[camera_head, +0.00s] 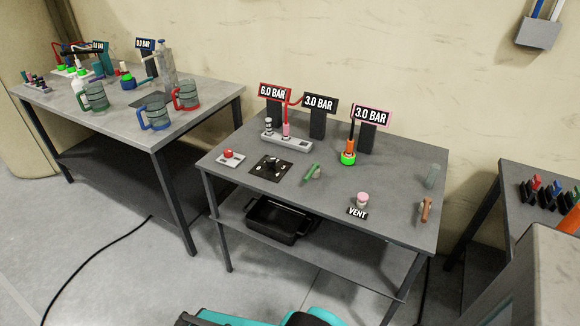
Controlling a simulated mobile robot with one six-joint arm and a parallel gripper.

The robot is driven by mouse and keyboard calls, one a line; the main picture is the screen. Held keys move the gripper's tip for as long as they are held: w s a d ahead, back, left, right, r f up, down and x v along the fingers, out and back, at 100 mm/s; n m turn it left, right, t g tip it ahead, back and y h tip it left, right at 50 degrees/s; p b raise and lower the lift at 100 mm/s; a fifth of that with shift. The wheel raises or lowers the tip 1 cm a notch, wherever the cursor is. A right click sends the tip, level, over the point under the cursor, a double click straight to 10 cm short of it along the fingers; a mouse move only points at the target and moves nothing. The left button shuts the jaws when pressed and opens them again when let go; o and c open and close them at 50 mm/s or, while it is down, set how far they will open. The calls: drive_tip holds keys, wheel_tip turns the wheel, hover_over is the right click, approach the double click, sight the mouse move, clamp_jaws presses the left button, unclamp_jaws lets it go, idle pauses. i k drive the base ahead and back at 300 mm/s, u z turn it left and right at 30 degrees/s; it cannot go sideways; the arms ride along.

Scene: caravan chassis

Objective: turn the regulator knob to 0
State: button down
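The middle table (330,195) carries the pressure gear. A grey manifold block (292,142) near its back left bears a small pink knob (286,130) and a white-and-dark fitting. An orange-and-green fitting (348,150) stands upright to its right. I cannot tell for certain which piece is the regulator knob. Behind them stand displays reading 6.0 BAR (275,92), 3.0 BAR (319,103) and 3.0 BAR (371,115). A pink-topped button (362,199) stands beside a VENT label (357,212). My gripper is not in view; only teal and dark parts of my body show at the bottom edge.
A red button (228,154), a black plate (270,167), a green handle (313,171) and a brown handle (426,209) lie on the table. A black tray (283,219) sits on its shelf. The left table (190,127) holds mugs and bottles. A cable (90,258) crosses the floor.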

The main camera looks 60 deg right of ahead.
sight(271, 161)
drive_tip(key=u, duration=0.95)
drive_tip(key=k, duration=0.1)
drive_tip(key=z, duration=2.6)
drive_tip(key=k, duration=0.9)
drive_tip(key=u, duration=0.15)
drive_tip(key=i, duration=0.8)
drive_tip(key=z, duration=0.05)
